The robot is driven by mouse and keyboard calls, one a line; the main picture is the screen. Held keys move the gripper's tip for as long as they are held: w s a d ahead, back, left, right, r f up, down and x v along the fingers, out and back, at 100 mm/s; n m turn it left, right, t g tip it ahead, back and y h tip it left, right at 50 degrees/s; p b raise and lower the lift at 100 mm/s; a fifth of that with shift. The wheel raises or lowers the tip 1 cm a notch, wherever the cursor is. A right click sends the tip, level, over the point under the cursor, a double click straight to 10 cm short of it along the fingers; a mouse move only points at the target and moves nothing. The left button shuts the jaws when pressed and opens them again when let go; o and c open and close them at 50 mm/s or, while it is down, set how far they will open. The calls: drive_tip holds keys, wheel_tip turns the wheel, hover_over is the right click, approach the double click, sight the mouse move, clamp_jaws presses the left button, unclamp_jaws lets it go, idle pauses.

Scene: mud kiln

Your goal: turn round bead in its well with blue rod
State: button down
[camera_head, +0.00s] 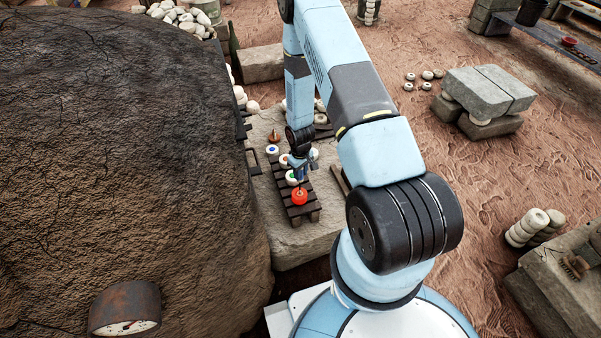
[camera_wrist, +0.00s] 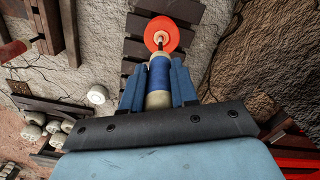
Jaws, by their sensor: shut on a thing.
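An orange-red round bead (camera_head: 300,197) with a pale centre sits at the near end of a dark slatted rack (camera_head: 311,208). The bead also shows in the wrist view (camera_wrist: 172,35). My gripper (camera_head: 300,172) is above the rack, shut on the blue rod (camera_wrist: 159,73), which has a pale lower part between the fingers. In the wrist view the rod's thin tip reaches the bead's centre; I cannot tell how deep it goes. The well under the bead is hidden by the bead.
Beads with green, orange and blue centres (camera_head: 272,150) stand farther along the rack and beyond it. The rack lies on a stone block (camera_head: 288,245). A large mud kiln (camera_head: 120,150) rises close on the left. Pale stones (camera_wrist: 97,95) lie beside the rack.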

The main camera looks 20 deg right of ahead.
drive_tip(key=shift+m, duration=1)
drive_tip(key=m, duration=0.3)
drive_tip(key=shift+m, duration=0.4)
drive_tip(key=m, duration=0.4)
drive_tip(key=shift+a, duration=0.15)
drive_tip(key=n, duration=0.2)
drive_tip(key=shift+n, duration=0.4)
drive_tip(key=n, duration=0.5)
